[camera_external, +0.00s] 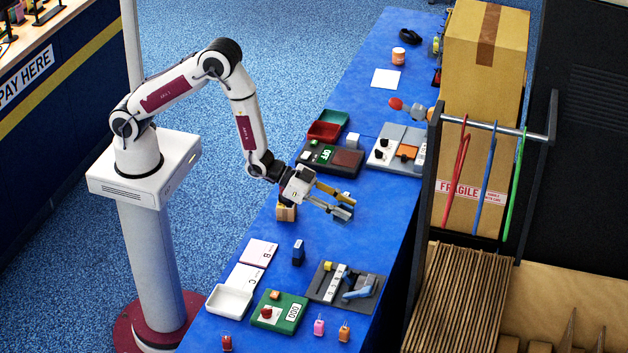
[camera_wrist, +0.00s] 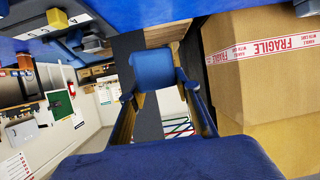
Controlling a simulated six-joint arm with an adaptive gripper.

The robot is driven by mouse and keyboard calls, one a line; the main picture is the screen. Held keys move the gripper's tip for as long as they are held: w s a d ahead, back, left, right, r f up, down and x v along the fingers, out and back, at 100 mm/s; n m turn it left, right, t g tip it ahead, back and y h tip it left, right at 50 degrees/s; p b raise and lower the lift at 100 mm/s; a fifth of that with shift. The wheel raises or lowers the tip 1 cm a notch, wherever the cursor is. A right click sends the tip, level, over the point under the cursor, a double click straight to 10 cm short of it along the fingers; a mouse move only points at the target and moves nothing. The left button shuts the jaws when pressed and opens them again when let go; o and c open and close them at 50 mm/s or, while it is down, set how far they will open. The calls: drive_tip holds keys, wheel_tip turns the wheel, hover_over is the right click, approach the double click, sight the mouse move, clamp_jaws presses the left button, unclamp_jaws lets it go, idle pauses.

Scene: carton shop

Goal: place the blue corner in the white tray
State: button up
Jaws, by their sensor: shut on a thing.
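My gripper (camera_external: 345,207) is above the blue table, to the upper right of the white tray (camera_external: 229,301). In the wrist view the fingertips (camera_wrist: 158,92) are shut on a blue piece (camera_wrist: 155,70), which I take to be the blue corner. It sits between the two fingers, clear of the table. Its full shape is hard to make out. The white tray is at the near left edge of the table and looks empty.
A green unit (camera_external: 279,312) stands just right of the tray. A dark tray (camera_external: 344,288) with grey-blue parts lies further right. A dark blue block (camera_external: 298,252) stands between my gripper and the white tray. White cards (camera_external: 244,278) lie behind the tray. A tall carton (camera_external: 482,90) is beyond.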

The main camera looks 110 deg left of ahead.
drive_tip(key=shift+d, duration=0.15)
drive_tip(key=s+d+m+h, duration=0.1)
drive_tip(key=s+d+h, duration=0.15)
drive_tip(key=d, duration=0.75)
drive_tip(key=s+d+m+h, duration=0.1)
drive_tip(key=s+d+m, duration=0.15)
drive_tip(key=d, duration=0.85)
drive_tip(key=s+d+m+h, duration=0.1)
drive_tip(key=s+d, duration=0.3)
drive_tip(key=d, duration=0.6)
drive_tip(key=s+d, duration=0.9)
drive_tip(key=s, duration=0.1)
drive_tip(key=s+a+n+y, duration=0.2)
drive_tip(key=a+n+y, duration=0.2)
drive_tip(key=a, duration=0.3)
drive_tip(key=shift+s+r, duration=0.35)
drive_tip(key=shift+s, duration=0.05)
drive_tip(key=shift+y, duration=0.25)
